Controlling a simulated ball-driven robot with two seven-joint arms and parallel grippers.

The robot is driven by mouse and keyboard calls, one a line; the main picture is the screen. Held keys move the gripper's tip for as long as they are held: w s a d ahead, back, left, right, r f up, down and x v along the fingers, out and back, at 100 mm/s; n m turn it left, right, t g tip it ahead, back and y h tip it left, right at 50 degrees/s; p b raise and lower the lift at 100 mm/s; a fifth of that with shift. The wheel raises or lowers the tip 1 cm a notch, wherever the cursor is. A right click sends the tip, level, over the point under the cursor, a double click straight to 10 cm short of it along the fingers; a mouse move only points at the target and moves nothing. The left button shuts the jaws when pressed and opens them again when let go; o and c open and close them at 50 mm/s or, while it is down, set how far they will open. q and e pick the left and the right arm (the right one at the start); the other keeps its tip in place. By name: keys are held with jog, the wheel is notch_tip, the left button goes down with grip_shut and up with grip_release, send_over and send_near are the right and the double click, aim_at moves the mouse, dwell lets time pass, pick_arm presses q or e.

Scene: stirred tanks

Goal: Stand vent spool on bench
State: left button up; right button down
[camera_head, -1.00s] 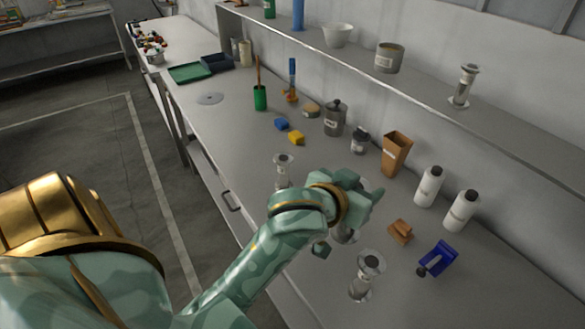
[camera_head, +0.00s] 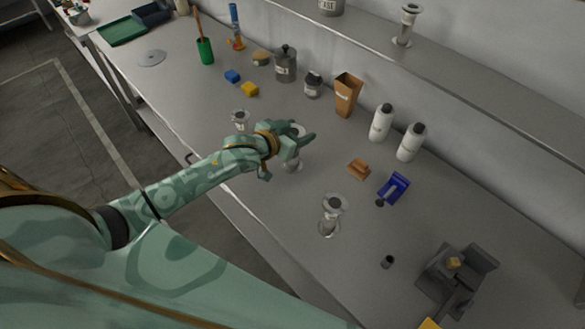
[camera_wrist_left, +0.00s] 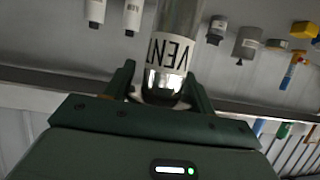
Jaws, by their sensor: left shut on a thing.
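The vent spool is a grey metal piece with a white band lettered "VENT" (camera_wrist_left: 168,52), seen close up in the left wrist view. My left gripper (camera_wrist_left: 162,88) is shut on it near its dark end, one finger on each side. In the head view my left gripper (camera_head: 297,140) is over the middle of the bench (camera_head: 250,185). My right gripper is not in view.
Similar spools stand on the bench nearby (camera_head: 331,217), farther back (camera_head: 240,120), and on the shelf (camera_head: 405,28). White bottles (camera_head: 381,124), a brown bin (camera_head: 347,95), a blue scoop-like thing (camera_head: 394,188) and a dark fixture (camera_head: 455,275) surround clear patches of bench.

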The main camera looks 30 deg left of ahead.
pick_arm(q)
notch_tip(320, 180, down, 9)
jog(key=shift+f+b, duration=0.1)
jog(key=shift+b, duration=1.05)
jog(key=shift+f, duration=0.15)
jog(key=o, duration=1.2)
jog(key=shift+o, duration=1.1)
jog(key=shift+s+r, duration=0.2)
jog(key=shift+s, duration=0.05)
jog(key=p+v, duration=0.2)
jog(key=v, duration=0.9)
jog(key=shift+s+r, duration=0.2)
jog(key=shift+r, duration=0.05)
